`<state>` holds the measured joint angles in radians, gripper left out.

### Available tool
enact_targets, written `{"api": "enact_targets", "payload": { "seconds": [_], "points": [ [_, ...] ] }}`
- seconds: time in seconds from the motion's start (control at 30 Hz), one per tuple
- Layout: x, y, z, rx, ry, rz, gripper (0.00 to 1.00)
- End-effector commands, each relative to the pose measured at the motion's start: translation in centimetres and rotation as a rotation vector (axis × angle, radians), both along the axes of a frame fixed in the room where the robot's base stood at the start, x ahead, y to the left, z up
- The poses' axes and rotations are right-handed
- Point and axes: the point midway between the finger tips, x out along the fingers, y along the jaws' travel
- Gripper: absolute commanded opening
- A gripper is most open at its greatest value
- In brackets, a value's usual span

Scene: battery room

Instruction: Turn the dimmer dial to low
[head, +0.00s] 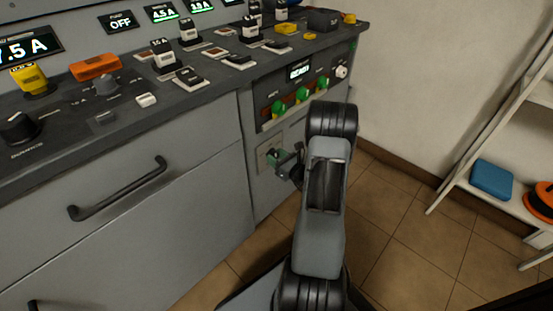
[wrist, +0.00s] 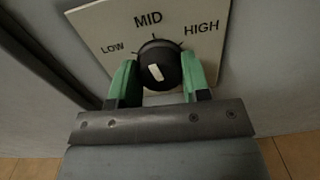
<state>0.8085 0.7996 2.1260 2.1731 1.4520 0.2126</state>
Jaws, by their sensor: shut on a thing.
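The dimmer dial (wrist: 158,64) is a round black knob with a white mark on its face. It sits on a pale plate (wrist: 100,22) lettered LOW at left, MID at top and HIGH at right. The white mark leans slightly left at its upper end, near MID; which end is the pointer is hard to tell. My gripper (wrist: 160,82) has its green fingers on either side of the dial and is shut on it. In the head view my gripper (head: 283,161) is at the plate on the cabinet front, and the dial is mostly hidden there.
Above the plate is a panel with green knobs (head: 303,94) and a small display. The grey counter (head: 120,130) carries switches and dials. A drawer handle (head: 118,190) sticks out at left. A white shelf rack (head: 480,120) stands at right, with open tiled floor between.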

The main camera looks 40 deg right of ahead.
Motion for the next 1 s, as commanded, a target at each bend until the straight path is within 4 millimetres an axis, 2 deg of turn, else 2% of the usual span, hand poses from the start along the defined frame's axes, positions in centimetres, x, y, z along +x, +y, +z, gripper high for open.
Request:
{"api": "enact_targets", "payload": {
  "seconds": [0.6,1.0],
  "points": [
    [-0.04,0.08,-0.46,-0.557,-0.100,0.000,0.20],
    [-0.05,0.08,-0.28,-0.803,-0.143,-0.001,0.20]
  ]
}}
